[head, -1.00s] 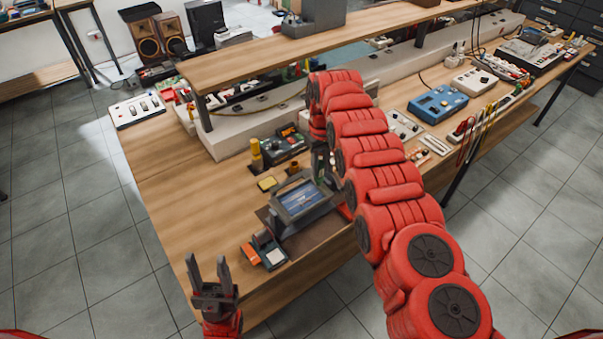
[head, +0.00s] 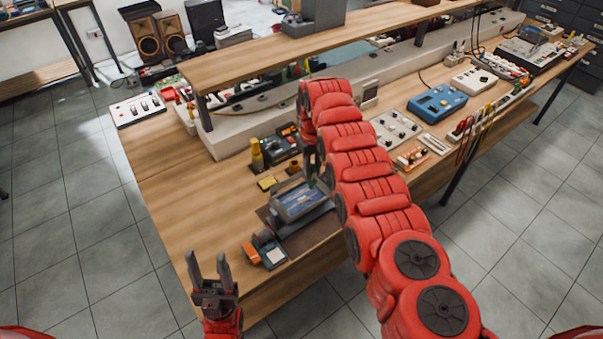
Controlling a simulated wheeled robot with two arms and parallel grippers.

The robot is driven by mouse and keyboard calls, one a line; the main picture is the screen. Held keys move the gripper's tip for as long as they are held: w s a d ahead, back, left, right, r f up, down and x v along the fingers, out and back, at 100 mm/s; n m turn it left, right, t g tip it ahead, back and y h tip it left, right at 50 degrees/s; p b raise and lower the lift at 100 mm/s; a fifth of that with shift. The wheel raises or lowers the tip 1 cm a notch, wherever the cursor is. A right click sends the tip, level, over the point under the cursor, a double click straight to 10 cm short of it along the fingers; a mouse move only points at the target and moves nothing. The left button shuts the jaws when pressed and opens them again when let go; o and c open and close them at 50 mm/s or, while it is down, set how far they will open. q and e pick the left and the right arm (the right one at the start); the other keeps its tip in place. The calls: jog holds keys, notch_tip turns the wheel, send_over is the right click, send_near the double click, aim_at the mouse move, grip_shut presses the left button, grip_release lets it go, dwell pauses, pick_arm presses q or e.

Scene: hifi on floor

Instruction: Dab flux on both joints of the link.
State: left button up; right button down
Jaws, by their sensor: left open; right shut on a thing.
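A grey holder frame (head: 327,206) with a blue board (head: 297,200) stands on a dark mat (head: 272,217) near the front edge of the bench. The link and its joints are too small to make out. My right gripper (head: 312,178) reaches down at the back right of the holder, partly hidden by my red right arm. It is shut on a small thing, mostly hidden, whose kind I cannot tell. I cannot tell whether that thing touches the board. My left gripper (head: 209,262) is open and empty, in front of the bench's left corner.
Behind the holder are a yellow pad (head: 267,182), a small brown cup (head: 293,168), a yellow-topped stand (head: 257,156) and a dark control unit (head: 282,144). An orange and grey device (head: 265,250) sits front left. The bench's left side is clear.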

jog(key=shift+a, duration=0.15)
jog(key=shift+s+a+f+p, duration=0.1)
jog(key=shift+s+a+p, duration=0.1)
jog(key=shift+a+p, duration=0.35)
jog(key=shift+n, duration=0.5)
jog(key=f+b, duration=0.1)
jog(key=f, duration=0.1)
jog(key=a+f+b, duration=0.1)
jog(key=f+b, duration=0.1)
jog(key=f, duration=0.1)
jog(key=shift+s+a+f+b, duration=0.3)
jog(key=shift+r+p, duration=0.1)
jog(key=shift+p, duration=0.3)
jog(key=shift+s+f+b, duration=0.15)
jog(key=shift+f+b, duration=0.35)
jog(key=shift+b, duration=0.1)
dwell(2.0)
